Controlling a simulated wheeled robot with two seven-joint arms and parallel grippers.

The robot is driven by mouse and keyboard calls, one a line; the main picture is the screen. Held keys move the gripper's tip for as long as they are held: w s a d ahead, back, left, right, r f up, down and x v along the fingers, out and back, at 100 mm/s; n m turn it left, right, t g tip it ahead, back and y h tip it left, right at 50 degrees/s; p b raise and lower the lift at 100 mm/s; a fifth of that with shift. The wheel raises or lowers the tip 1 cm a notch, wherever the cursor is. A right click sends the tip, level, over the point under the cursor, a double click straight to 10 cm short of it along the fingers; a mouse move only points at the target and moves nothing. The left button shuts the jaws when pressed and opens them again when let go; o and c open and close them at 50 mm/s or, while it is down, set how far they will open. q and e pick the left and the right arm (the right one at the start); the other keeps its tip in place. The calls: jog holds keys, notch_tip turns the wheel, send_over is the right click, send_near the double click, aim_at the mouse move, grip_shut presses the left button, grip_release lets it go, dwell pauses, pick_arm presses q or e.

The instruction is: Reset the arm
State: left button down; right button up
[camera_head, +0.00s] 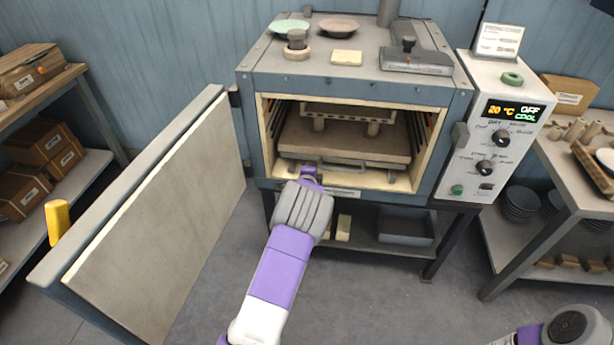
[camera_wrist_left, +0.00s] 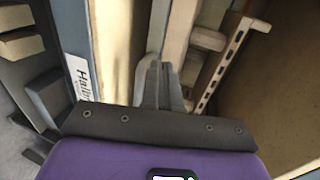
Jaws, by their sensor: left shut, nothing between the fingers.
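My left arm reaches up from the bottom middle of the head view. Its left gripper (camera_head: 309,172) is at the lower front edge of the open kiln-like dryer (camera_head: 262,130), in front of the shelf inside. In the left wrist view the left gripper (camera_wrist_left: 160,75) has its fingers together with nothing between them. The fingertips are close to the dryer's opening; whether they touch anything is unclear. Part of my right arm shows at the bottom right of the head view, but its gripper is out of view.
Inside is a thick shelf (camera_head: 345,140) with a front handle. A control panel (camera_head: 490,150) reads 20 °C, OFF, COOL. Side tables flank the dryer; the floor in front is clear.

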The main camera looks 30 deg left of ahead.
pick_arm(q)
jog(key=p+v, duration=0.1)
jog(key=v, duration=0.6)
jog(key=s+d+f+n+g+h+p, duration=0.15)
jog(key=s+d+f+n+g, duration=0.25)
jog(key=s+f, duration=0.45)
jog(key=s+d+f+n+g+h, duration=0.25)
jog(key=s+d+f+n, duration=0.35)
jog(key=f, duration=0.4)
pick_arm(e)
notch_tip(320, 180, up, 4)
jog(key=shift+f+p, duration=0.1)
jog(key=shift+p, duration=0.5)
pick_arm(q)
jog(key=s+d+n+g+h, duration=0.2)
jog(key=s+d+n+g, duration=0.1)
jog(key=s+d, duration=0.4)
jog(key=s+d+f+n+g+h, duration=0.1)
jog(key=s+d+n+g+h, duration=0.2)
jog(key=s+d, duration=0.4)
jog(key=s, duration=0.7)
jog(key=shift+s+d+n+g, duration=0.15)
jog(key=shift+d+n+g, duration=0.1)
jog(key=shift+n+g, duration=0.15)
pick_arm(e)
jog(key=shift+c, duration=0.3)
jog(key=shift+d, duration=0.1)
